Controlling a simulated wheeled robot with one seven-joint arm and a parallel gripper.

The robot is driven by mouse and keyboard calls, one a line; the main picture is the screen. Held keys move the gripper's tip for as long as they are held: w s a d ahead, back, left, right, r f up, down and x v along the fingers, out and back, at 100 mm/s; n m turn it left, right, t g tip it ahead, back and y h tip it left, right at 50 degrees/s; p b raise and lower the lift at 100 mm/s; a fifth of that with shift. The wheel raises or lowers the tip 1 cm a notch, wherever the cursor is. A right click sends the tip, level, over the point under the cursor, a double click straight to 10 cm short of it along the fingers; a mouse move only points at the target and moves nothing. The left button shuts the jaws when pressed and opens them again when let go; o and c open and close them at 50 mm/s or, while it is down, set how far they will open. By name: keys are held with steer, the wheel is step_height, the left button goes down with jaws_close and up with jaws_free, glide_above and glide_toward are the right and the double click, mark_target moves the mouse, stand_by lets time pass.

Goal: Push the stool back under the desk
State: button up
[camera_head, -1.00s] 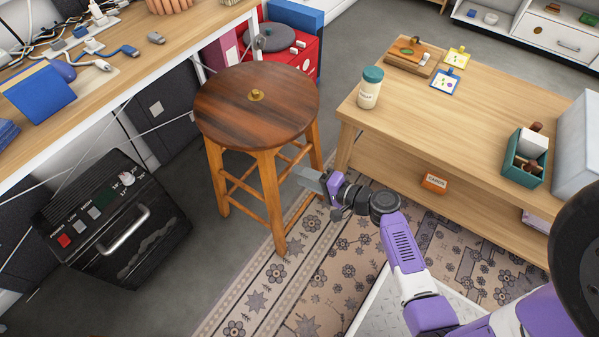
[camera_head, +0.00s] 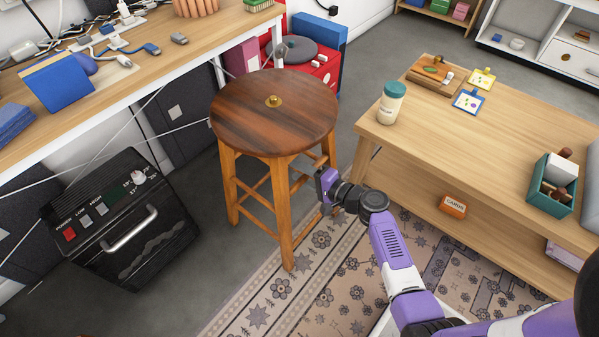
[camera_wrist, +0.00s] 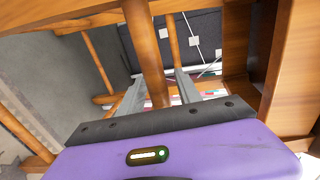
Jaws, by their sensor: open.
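The wooden stool (camera_head: 265,125) stands upright on the floor, with a round dark-brown seat and lighter legs. It is to the right of the desk (camera_head: 135,75), outside its front edge. My gripper (camera_head: 325,184) is low at the stool's right side, below seat height; its fingertips are hard to make out there. In the wrist view my gripper (camera_wrist: 158,80) has its two fingers apart, with a stool leg (camera_wrist: 146,50) showing between them. I cannot tell whether a finger touches the leg. A small brass object (camera_head: 274,101) sits on the seat.
A black amplifier-like box (camera_head: 130,225) stands on the floor left of the stool. A red box (camera_head: 322,68) and blue box (camera_head: 318,35) are behind it. A low table (camera_head: 440,130) with a jar (camera_head: 391,103) is close on the right. A patterned rug (camera_head: 300,285) lies in front.

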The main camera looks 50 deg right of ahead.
jaws_close()
stand_by(1.4)
